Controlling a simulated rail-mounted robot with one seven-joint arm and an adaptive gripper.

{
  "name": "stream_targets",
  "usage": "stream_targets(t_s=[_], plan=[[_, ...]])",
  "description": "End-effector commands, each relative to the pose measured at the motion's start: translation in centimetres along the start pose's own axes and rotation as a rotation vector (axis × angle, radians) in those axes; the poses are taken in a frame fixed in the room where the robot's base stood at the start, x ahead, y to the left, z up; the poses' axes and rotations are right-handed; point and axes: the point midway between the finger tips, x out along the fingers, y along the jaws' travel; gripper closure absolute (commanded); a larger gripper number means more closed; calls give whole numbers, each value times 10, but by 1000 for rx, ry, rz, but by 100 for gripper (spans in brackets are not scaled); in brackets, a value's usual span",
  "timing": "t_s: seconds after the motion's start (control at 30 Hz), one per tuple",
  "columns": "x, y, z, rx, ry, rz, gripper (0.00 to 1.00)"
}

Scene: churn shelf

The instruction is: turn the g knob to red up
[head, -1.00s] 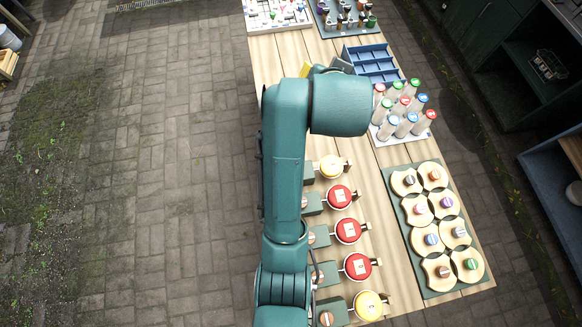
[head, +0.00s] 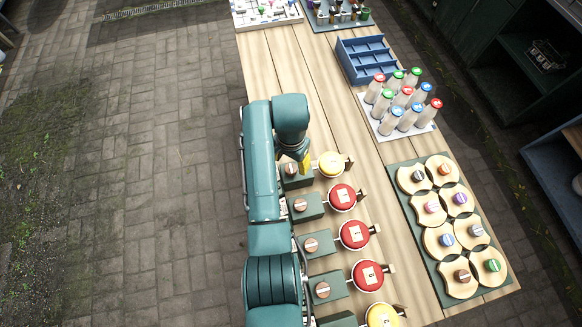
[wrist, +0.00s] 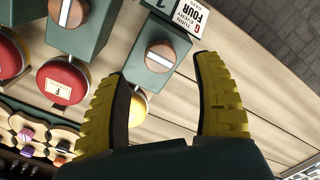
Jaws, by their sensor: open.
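The g knob (head: 292,170) is a round copper-brown knob with a pale bar, on a dark green box (head: 297,183) at the far end of the row. Its disc (head: 332,164) shows yellow up. In the wrist view the knob (wrist: 160,56) is ahead of the fingertips, its bar lying roughly crosswise, and the yellow disc (wrist: 137,106) is partly hidden behind the left finger. My gripper (wrist: 165,75) is open, its two yellow fingers wide apart with nothing between them. In the head view my gripper (head: 304,162) is over the knob's right side.
A neighbouring red disc (head: 342,196) and box with knob (head: 300,205) stand close by. More red discs and a yellow one (head: 381,316) follow nearer. A white label block (wrist: 185,15) adjoins the g box.

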Motion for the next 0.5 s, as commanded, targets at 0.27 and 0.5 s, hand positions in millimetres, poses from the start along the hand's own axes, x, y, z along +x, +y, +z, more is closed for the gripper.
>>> stream_targets(t_s=[0.27,0.5], plan=[[46,0,0,0,0,0,33],[51,0,0,0,1,-1,33]])
